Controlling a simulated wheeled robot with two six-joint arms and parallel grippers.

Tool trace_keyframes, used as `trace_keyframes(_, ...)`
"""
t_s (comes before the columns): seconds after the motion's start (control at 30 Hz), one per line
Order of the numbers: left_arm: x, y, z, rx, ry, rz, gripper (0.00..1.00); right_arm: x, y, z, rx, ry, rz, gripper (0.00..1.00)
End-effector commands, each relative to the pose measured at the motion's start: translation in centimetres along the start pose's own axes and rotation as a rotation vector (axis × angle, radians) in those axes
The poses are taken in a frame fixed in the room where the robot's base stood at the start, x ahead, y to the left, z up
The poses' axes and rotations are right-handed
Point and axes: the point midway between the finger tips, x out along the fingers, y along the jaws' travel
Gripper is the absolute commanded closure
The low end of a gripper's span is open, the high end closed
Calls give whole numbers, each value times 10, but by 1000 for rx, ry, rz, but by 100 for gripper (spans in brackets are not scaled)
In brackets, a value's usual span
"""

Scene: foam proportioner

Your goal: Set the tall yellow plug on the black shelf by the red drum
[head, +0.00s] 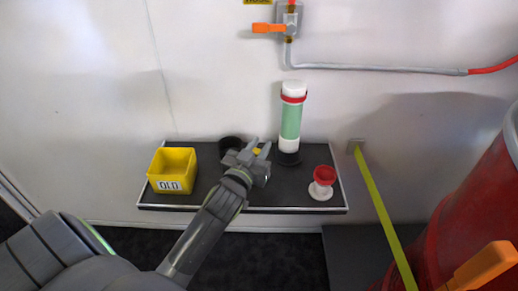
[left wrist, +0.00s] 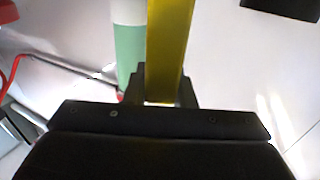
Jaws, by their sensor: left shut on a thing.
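The tall yellow plug (left wrist: 168,45) shows as a long yellow bar between my left fingers in the left wrist view. In the head view only a small yellow bit of it shows between the jaws. My left gripper (head: 260,153) is shut on it, over the back middle of the black shelf (head: 280,198). I cannot tell whether the plug touches the shelf. The red drum (head: 475,215) stands at the right edge of the head view. My right gripper is not in view.
A yellow-green strap (head: 383,215) runs beside the drum. The shelf's front middle is partly clear.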

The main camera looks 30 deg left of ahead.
Motion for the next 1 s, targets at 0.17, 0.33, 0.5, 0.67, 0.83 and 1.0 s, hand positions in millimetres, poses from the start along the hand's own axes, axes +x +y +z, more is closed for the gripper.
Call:
trace_keyframes(0.17, 0, 0, 3, 0, 0, 0, 100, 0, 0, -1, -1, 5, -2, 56)
trace_keyframes(0.33, 0, 0, 2, 1, 0, 0, 57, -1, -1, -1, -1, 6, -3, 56)
trace_keyframes(0.5, 0, 0, 2, 0, 0, 0, 55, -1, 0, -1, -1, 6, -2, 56)
trace_keyframes(0.67, 0, 0, 0, 1, 1, 0, 55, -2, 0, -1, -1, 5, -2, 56)
trace_keyframes(0.83, -14, 0, 0, -1, -2, 0, 55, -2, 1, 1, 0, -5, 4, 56)
trace_keyframes(1.0, -45, 0, 0, -2, -4, -2, 55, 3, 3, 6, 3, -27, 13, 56)
